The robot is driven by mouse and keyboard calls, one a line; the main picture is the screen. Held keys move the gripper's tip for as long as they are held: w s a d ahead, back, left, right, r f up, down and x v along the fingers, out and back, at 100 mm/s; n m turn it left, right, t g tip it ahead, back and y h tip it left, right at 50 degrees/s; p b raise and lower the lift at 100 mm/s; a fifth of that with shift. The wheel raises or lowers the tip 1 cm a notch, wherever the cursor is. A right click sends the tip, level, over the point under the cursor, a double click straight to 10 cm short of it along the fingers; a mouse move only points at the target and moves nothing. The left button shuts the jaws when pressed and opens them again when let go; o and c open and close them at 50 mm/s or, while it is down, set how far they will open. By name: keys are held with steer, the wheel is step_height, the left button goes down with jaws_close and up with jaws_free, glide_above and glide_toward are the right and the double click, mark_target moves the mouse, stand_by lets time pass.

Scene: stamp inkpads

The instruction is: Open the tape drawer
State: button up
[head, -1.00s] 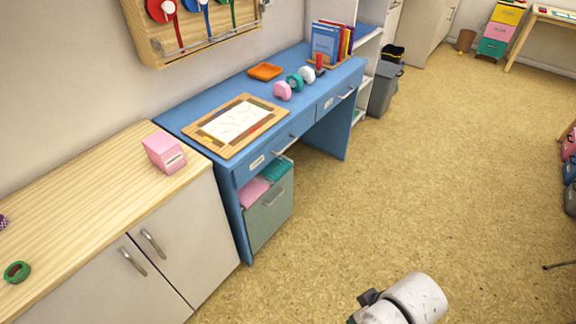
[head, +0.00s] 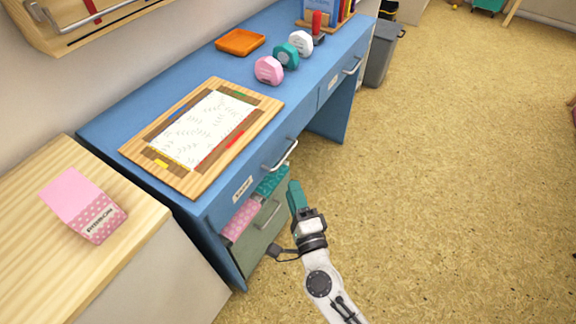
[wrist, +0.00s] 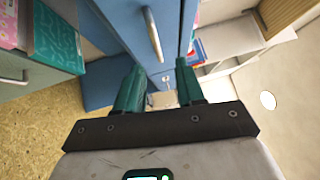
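The blue desk (head: 205,72) has two shut front drawers, each with a metal handle and a small label too small to read. The near-left drawer (head: 262,172) has its handle (head: 280,155) close to my gripper (head: 296,192). The far-right drawer (head: 335,80) has its handle (head: 352,66) farther away. In the wrist view, my gripper (wrist: 158,85) is open, its teal fingers apart with nothing between the tips. A metal handle (wrist: 152,35) shows on a blue front ahead of the fingers, not touched.
An open grey-green lower drawer (head: 262,232) with pink and teal contents juts out below the near-left drawer. A framed sheet (head: 205,128), several stampers and an orange tray (head: 240,42) lie on the desk. A pink box (head: 84,205) stands on the wooden cabinet. Floor to the right is clear.

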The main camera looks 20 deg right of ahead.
steer(key=w+d+m+h, duration=0.1)
steer(key=w+d, duration=0.1)
steer(key=w, duration=0.8)
steer(key=shift+w+d+r, duration=0.25)
jaws_close()
stand_by(0.4)
